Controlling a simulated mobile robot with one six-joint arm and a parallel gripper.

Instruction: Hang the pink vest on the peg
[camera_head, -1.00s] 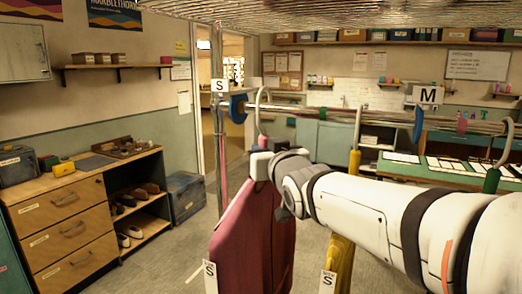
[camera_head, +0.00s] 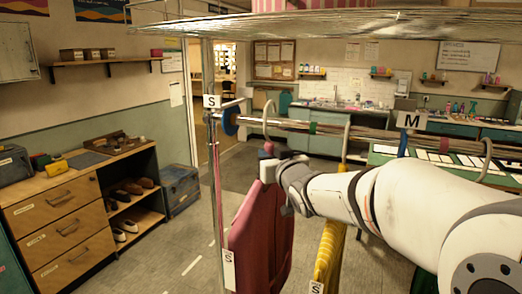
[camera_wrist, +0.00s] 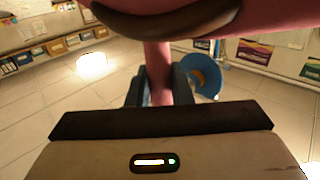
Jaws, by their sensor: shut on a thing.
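The pink vest (camera_head: 262,235), a deep pink garment, hangs below my gripper (camera_head: 268,168) at the left end of a clothes rail (camera_head: 300,125). In the wrist view my gripper (camera_wrist: 158,88) is shut around a pink stem (camera_wrist: 158,60), with pink cloth above it. A pale hook (camera_head: 266,108) rises above my gripper and overlaps the rail; I cannot tell whether it rests on it. I cannot make out a separate peg with certainty.
A blue disc (camera_head: 230,121) is on the rail just left of the hook. A yellow garment (camera_head: 329,255) hangs close on the right. A drawer unit (camera_head: 65,225) stands left, with open floor (camera_head: 180,255) between.

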